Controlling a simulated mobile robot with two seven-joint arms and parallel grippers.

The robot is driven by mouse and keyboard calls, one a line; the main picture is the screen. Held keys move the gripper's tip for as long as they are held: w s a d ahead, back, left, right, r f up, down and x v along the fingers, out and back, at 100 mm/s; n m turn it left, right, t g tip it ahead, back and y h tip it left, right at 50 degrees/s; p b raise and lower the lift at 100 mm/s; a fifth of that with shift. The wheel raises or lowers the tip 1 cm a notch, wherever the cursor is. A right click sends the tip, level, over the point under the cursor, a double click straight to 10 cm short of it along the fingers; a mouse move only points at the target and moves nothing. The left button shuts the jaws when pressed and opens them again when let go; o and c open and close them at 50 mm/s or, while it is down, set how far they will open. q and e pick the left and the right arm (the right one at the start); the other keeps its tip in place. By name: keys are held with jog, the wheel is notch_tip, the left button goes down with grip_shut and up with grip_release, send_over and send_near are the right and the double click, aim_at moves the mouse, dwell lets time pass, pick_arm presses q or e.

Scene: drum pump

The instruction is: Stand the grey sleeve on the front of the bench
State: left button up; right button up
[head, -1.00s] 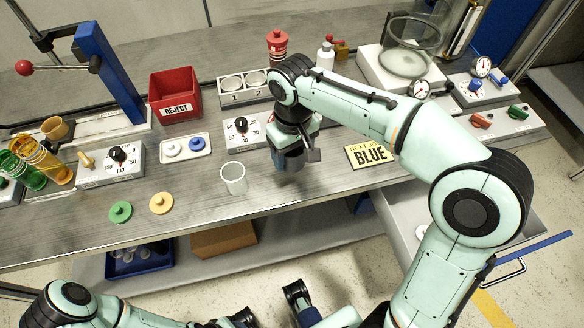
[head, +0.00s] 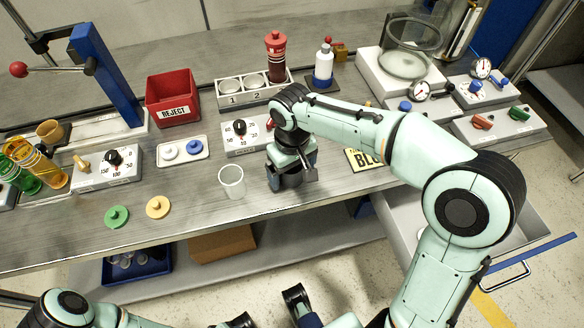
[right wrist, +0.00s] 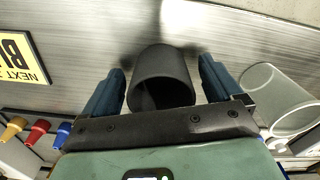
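The grey sleeve (right wrist: 162,80) is a short, dark, hollow cylinder in the right wrist view. It is between the two blue fingers of my right gripper (right wrist: 160,88), and a narrow gap shows on each side. The fingers look open around it. In the head view my right gripper (head: 291,176) is low over the front part of the bench (head: 190,225), and it hides most of the sleeve. I cannot tell whether the sleeve touches the bench top. Of my left arm, only parts show at the bottom edge of the head view; its fingers cannot be made out clearly.
A clear cup (head: 232,182) stands just left of my right gripper. A dial box (head: 243,136) is behind it, and the yellow "BLUE" card (head: 360,160) lies to its right. Green (head: 116,216) and yellow (head: 158,207) discs lie at front left. The front strip between is bare.

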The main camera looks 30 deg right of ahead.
jog(key=shift+r, duration=0.1)
notch_tip(320, 180, up, 12)
jog(key=p, duration=0.3)
dwell(0.3)
jog(key=shift+r, duration=0.1)
dwell(0.3)
